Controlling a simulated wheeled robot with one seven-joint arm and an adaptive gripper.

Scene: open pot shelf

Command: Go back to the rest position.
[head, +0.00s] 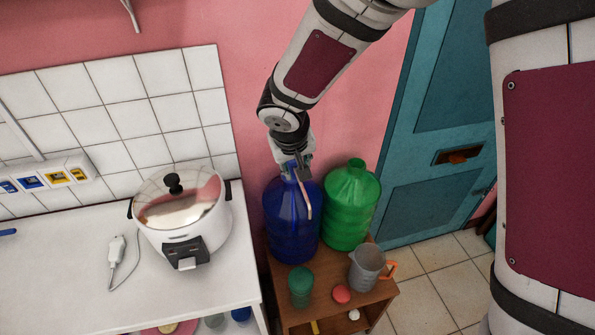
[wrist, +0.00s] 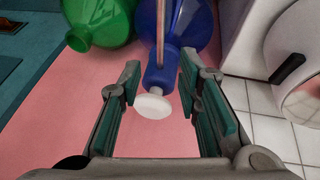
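My gripper (head: 297,168) is at the top of the blue water bottle (head: 291,222), which stands upright on a small wooden shelf unit (head: 325,318). In the wrist view my gripper (wrist: 160,78) is open. Nothing is seen gripped.
A green bottle (head: 350,205) stands close right of the blue one. A green cup (head: 301,286), a red round item (head: 341,294) and a grey jug (head: 367,268) stand in front. A white cooker (head: 183,225) is on the left counter. A teal door (head: 435,120) is right.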

